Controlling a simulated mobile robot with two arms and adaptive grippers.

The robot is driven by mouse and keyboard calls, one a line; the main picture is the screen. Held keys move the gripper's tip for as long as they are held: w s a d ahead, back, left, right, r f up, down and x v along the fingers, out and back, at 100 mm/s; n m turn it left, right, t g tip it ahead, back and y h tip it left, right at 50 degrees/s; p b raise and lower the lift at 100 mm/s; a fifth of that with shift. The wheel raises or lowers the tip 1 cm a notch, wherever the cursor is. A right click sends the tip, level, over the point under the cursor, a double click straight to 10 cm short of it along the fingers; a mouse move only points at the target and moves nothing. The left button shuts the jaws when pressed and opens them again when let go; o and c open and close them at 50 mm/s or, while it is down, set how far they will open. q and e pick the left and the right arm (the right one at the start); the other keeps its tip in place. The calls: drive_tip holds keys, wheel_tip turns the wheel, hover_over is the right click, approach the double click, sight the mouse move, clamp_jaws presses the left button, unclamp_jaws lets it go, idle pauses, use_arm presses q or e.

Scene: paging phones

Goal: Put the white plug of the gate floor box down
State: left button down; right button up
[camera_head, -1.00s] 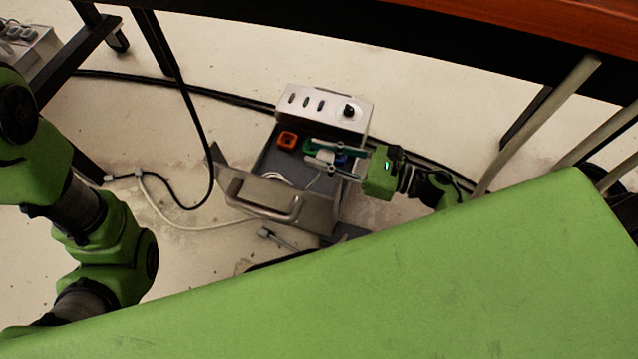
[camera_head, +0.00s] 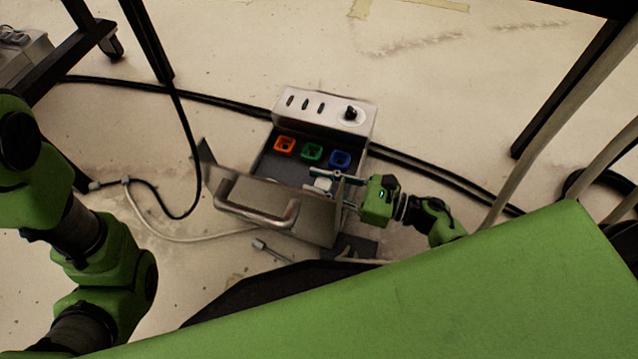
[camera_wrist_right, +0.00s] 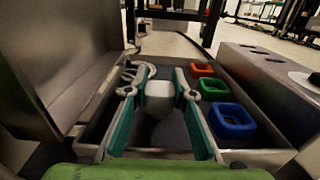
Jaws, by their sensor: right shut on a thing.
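The gate floor box (camera_head: 258,166) is open in the head view, with its metal lid and handle (camera_head: 256,217) on the near side. Inside is a row of orange (camera_head: 285,146), green (camera_head: 312,152) and blue (camera_head: 340,159) sockets. My right gripper (camera_head: 331,181) is over the near right part of the box, shut on the white plug (camera_head: 322,185). In the right wrist view the plug (camera_wrist_right: 160,94) sits between the two fingers, beside the socket row and apart from it. The plug's underside is hidden. My left gripper is out of view.
A metal panel (camera_head: 325,115) with slots and a black knob stands at the box's far side. A black cable (camera_head: 225,97) runs behind it. A pale cord (camera_head: 170,235) and a small grey connector (camera_head: 268,250) lie on the floor. Table legs stand left and right.

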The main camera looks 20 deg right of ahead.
drive_tip(key=shift+r, duration=0.1)
drive_tip(key=o, duration=1.1)
drive_tip(key=shift+f, duration=0.2)
drive_tip(key=shift+r, duration=0.1)
drive_tip(key=shift+s+d+r, duration=0.1)
drive_tip(key=shift+d+r, duration=0.05)
drive_tip(key=p+v, duration=0.4)
drive_tip(key=v, duration=0.7)
drive_tip(key=shift+s+d, duration=0.25)
drive_tip(key=shift+d, duration=0.05)
